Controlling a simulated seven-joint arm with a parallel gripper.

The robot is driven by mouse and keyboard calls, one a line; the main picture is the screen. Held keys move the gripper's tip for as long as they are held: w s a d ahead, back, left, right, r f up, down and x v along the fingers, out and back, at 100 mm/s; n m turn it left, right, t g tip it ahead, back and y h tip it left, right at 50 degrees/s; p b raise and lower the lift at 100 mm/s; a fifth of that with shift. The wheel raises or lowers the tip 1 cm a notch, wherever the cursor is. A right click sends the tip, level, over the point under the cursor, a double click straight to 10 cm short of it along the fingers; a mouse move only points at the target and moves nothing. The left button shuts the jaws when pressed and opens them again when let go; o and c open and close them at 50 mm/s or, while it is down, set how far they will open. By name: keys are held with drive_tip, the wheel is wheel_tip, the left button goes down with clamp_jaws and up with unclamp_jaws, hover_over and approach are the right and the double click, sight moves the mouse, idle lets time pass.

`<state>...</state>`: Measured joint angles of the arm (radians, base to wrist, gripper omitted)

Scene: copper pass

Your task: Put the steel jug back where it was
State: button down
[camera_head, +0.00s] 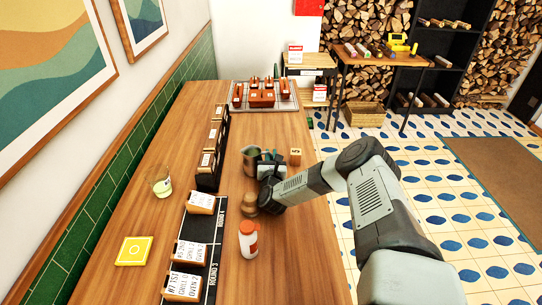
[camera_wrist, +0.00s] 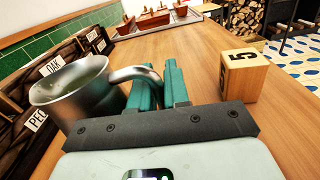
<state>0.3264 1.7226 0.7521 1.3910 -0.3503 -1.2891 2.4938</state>
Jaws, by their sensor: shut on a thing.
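The steel jug (camera_head: 250,160) is a grey metal pitcher near the middle of the wooden table. It also shows in the wrist view (camera_wrist: 82,98), with its open mouth up and its handle to the right. My gripper (camera_head: 269,158) is at the jug's right side. In the wrist view its teal fingers (camera_wrist: 158,88) are shut on the jug's handle. The jug looks about upright, slightly tilted in the wrist picture. Its base is hidden by my gripper, so I cannot tell whether it touches the table.
A numbered wooden cube (camera_head: 295,156) stands just right of my gripper. A dark rack of labelled blocks (camera_head: 211,155) stands left of the jug. A red-capped bottle (camera_head: 248,240), a brown round object (camera_head: 249,204), a glass (camera_head: 160,182) and a black card strip (camera_head: 216,240) are nearer.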

drive_tip(key=c, duration=1.1)
unclamp_jaws()
drive_tip(key=shift+r, duration=0.1)
drive_tip(key=s, duration=0.7)
drive_tip(key=shift+s, duration=0.3)
